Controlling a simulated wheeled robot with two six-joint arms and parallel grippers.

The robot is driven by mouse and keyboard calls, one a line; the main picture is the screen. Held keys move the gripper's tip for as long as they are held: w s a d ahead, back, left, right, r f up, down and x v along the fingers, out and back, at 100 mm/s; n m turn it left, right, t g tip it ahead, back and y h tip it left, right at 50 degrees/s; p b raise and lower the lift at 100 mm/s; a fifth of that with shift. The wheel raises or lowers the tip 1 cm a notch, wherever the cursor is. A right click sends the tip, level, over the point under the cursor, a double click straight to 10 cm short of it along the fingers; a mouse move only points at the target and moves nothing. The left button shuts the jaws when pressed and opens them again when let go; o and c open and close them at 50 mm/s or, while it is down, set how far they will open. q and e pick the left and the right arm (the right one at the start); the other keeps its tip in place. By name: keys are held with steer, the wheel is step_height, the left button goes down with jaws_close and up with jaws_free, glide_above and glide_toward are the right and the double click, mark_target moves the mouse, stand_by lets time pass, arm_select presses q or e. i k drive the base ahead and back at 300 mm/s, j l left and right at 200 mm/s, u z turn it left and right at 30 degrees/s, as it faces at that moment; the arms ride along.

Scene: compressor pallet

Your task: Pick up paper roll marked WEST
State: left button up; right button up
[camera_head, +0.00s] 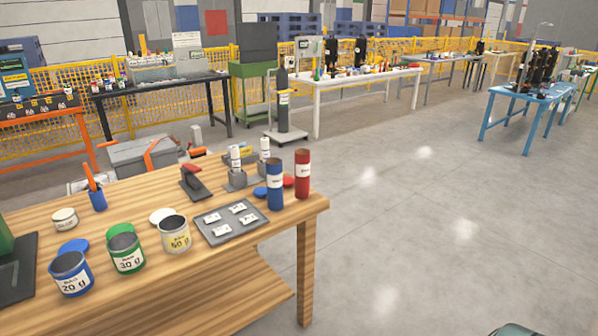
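No marking that I can read as WEST shows in the head view. Two upright tubes stand at the right end of the wooden table: a blue tube (275,190) with a white label and a red tube (302,176) with a white label. Their label text is too small to read. Two slim white cylinders, a left one (236,158) and a right one (265,149), stand upright on grey bases behind the tubes. I cannot tell which of these is the paper roll. Neither of my grippers is in view.
The wooden table (285,219) also holds a dark tray (228,235) with white cards, several labelled cans, a blue cup (98,200) and a black-and-red tool (192,183). Open grey floor (430,220) lies to the right. A white table (340,90) stands behind.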

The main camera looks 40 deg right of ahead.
mark_target(264, 142)
steer(key=l, duration=0.85)
steer(key=i+l, duration=0.15)
steer(key=l, duration=1.55)
